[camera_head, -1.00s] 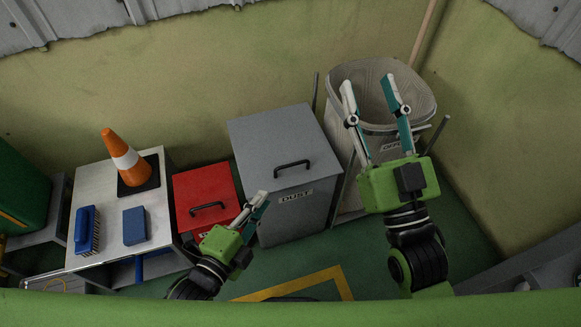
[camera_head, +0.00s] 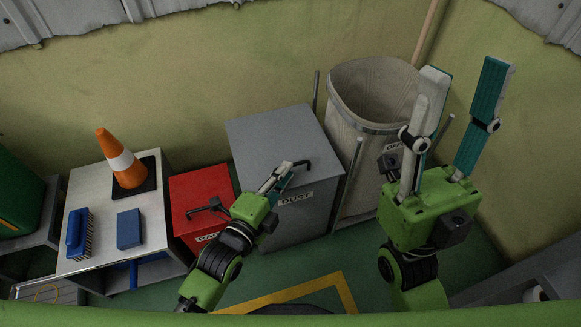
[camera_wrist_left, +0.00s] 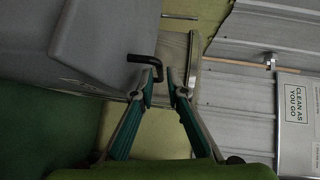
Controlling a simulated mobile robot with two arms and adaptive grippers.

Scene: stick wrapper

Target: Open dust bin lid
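The grey dust bin (camera_head: 310,215) has a "DUST" label and its lid (camera_head: 270,132) is down. The lid's black bar handle (camera_head: 302,163) is partly hidden behind my left gripper (camera_head: 283,176). In the left wrist view, the handle (camera_wrist_left: 146,60) shows just ahead of the fingertips of my left gripper (camera_wrist_left: 158,80). The fingers are apart, with a narrow gap between the tips. The handle's bent end lies near the left fingertip; I cannot tell whether they touch. My right gripper (camera_head: 464,75) is wide open and empty, raised in front of the right wall.
A red bin (camera_head: 192,187) with a black handle stands left of the dust bin. A tall pale waste bin (camera_head: 365,95) stands to the right. The table at left holds an orange cone (camera_head: 118,160), a blue brush (camera_head: 78,232) and a blue block (camera_head: 130,228).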

